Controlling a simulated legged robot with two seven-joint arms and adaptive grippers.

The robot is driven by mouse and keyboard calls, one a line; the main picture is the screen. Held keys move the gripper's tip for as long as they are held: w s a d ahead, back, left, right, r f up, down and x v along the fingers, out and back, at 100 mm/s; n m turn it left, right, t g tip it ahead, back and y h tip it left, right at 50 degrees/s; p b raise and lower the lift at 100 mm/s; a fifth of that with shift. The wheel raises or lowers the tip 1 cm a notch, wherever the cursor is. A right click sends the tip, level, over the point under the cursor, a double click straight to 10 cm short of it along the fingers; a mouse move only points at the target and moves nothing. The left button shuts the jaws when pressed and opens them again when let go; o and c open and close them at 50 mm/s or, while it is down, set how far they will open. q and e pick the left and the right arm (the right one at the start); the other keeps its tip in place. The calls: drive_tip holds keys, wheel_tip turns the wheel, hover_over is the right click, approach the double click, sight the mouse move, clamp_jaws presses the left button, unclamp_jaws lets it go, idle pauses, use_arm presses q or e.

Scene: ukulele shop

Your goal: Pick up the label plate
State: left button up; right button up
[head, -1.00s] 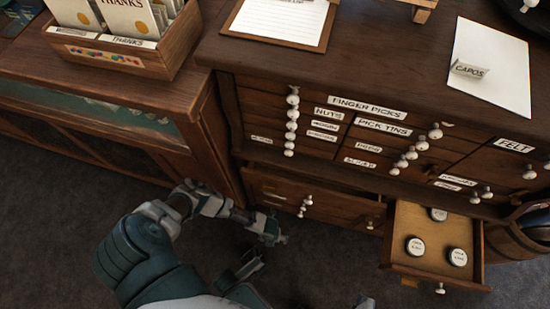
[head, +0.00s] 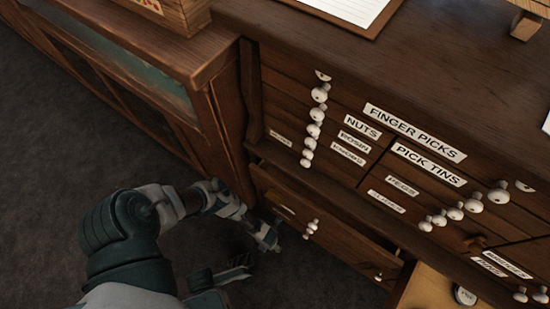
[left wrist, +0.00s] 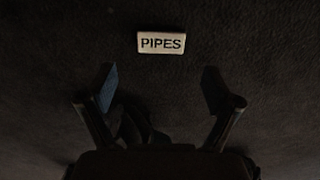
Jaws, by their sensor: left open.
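The label plate (left wrist: 161,43) is a small pale rectangle marked PIPES. It lies flat on the dark floor in the left wrist view, a little above centre. My left gripper (left wrist: 160,87) is open and empty, with its two fingers apart at the lower left and lower right. The plate shows beyond the fingertips, midway between them, with no visible contact. In the head view my left arm reaches down beside the cabinet. I cannot make out the plate there. My right gripper is not in view.
A wooden drawer cabinet (head: 330,195) with white knobs and labels stands to the right of my left arm. A low drawer (head: 320,226) is partly out near it. Another open drawer (head: 427,290) holds a round tin (head: 465,295). A glass-fronted case (head: 125,75) stands at left.

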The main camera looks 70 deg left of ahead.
use_arm(q)
drive_tip(key=f, duration=0.1)
drive_tip(key=f+b, duration=0.1)
drive_tip(key=f, duration=0.1)
drive_tip(key=shift+s+d+f+b, duration=0.15)
drive_tip(key=shift+s+f+b, duration=0.1)
drive_tip(key=shift+f+b, duration=0.15)
drive_tip(key=shift+f, duration=0.35)
drive_tip(key=shift+w, duration=0.2)
drive_tip(key=shift+w+a+r, duration=0.1)
drive_tip(key=shift+w+a, duration=0.05)
drive_tip(key=shift+a, duration=0.05)
drive_tip(key=shift+d, duration=0.1)
drive_tip(key=c, duration=1.1)
